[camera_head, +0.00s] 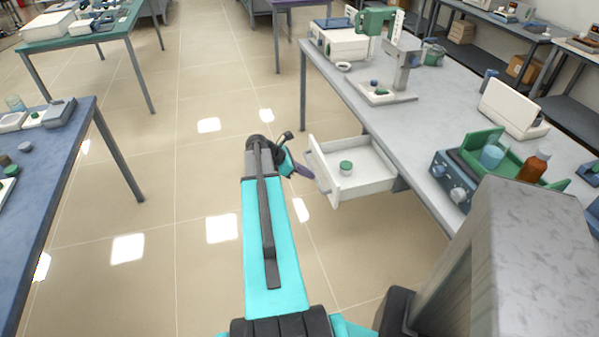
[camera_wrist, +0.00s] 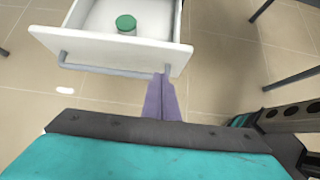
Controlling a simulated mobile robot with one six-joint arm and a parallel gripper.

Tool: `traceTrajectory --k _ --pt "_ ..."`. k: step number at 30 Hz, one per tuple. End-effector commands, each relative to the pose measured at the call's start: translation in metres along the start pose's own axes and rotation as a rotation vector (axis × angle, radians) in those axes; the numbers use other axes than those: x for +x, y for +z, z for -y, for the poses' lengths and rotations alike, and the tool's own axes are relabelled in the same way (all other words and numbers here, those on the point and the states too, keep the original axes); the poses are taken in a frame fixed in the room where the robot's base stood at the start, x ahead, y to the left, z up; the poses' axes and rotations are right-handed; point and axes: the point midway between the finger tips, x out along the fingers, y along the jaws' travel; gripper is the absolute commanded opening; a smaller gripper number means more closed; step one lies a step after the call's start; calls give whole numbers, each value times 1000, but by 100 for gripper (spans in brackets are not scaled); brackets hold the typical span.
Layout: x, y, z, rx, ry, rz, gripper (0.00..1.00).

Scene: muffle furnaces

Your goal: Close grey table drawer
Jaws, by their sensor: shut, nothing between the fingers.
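The white drawer (camera_head: 355,183) of the grey table (camera_head: 430,100) is pulled out from the table's left side. A small jar with a green lid (camera_head: 346,167) stands inside it. My gripper (camera_head: 308,172) is close to the drawer's front. In the wrist view the drawer front (camera_wrist: 105,50) spans the top left, with a grey bar handle (camera_wrist: 110,69). There my gripper's purple fingers (camera_wrist: 162,80) are shut and empty, with tips near the right end of the handle. I cannot tell whether they touch it.
A blue-topped table (camera_head: 50,150) stands at the left and a green-topped table (camera_head: 95,35) at the far left. The grey table carries a stand, a blue device (camera_head: 455,180) and a brown bottle (camera_head: 533,166). The floor between the tables is clear.

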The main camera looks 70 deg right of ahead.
Motion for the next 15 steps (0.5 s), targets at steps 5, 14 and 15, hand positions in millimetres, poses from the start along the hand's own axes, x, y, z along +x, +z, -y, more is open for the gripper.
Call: traceTrajectory --k 5,14,15 --pt "26 1 0 0 -2 0 0" --pt "54 22 0 1 -2 0 0" --pt "57 24 0 1 -1 0 0"
